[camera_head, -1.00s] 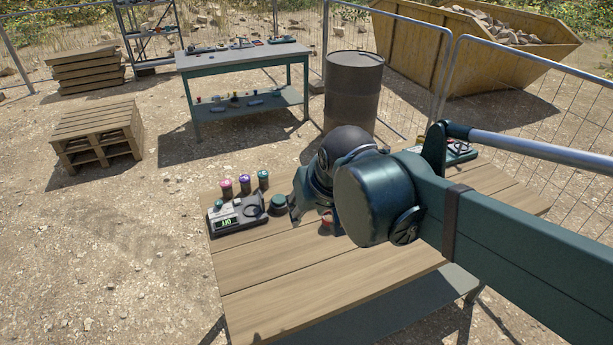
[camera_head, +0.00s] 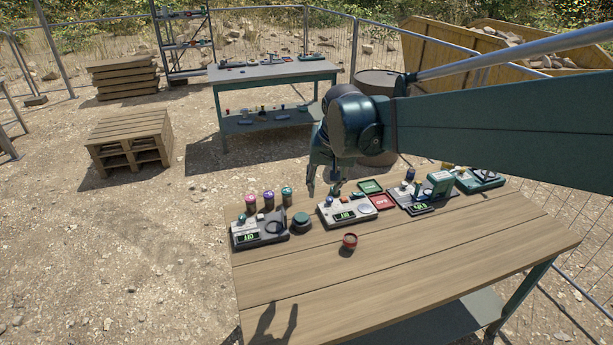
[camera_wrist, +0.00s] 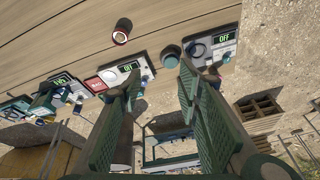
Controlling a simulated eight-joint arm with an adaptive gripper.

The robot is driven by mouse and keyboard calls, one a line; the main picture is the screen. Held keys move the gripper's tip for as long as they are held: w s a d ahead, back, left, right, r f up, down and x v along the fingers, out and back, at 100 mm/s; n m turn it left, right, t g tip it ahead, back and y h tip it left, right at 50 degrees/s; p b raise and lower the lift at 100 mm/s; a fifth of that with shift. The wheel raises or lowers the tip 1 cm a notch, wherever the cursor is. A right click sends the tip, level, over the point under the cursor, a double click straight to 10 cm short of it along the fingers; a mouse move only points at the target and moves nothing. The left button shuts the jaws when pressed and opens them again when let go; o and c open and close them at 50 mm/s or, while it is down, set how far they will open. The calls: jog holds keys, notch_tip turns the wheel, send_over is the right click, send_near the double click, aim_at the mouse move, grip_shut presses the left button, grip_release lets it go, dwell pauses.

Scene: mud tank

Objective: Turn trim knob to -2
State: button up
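Several devices with green displays stand along the back of the wooden table. The left device (camera_head: 258,231) has a small knob and a black ring. The middle device (camera_head: 346,211) has a round pale dial. The right device (camera_head: 411,197) is partly covered by a green part. I cannot tell which knob is the trim knob, and no -2 mark is readable. In the wrist view, the middle display (camera_wrist: 130,67) and left-device display (camera_wrist: 224,38) seem to read OFF. My gripper (camera_head: 324,190) is open and empty above the table's back edge, just behind the middle device; its spread fingers fill the wrist view (camera_wrist: 155,85).
A red-rimmed cup (camera_head: 349,241) stands in front of the middle device. The table's front (camera_head: 400,265) is clear.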

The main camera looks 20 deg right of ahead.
jog(key=w+d+f+m+g+p, duration=0.1)
jog(key=w+d+f, duration=0.15)
jog(key=w, duration=0.65)
jog(key=m+g+p, duration=0.3)
jog(key=m+p, duration=0.1)
send_over(330, 198)
jog(key=shift+a+f, duration=0.1)
jog(key=shift+f, duration=9.3)
jog(key=shift+f, duration=3.9)
jog(key=shift+c, duration=0.7)
jog(key=c, duration=0.8)
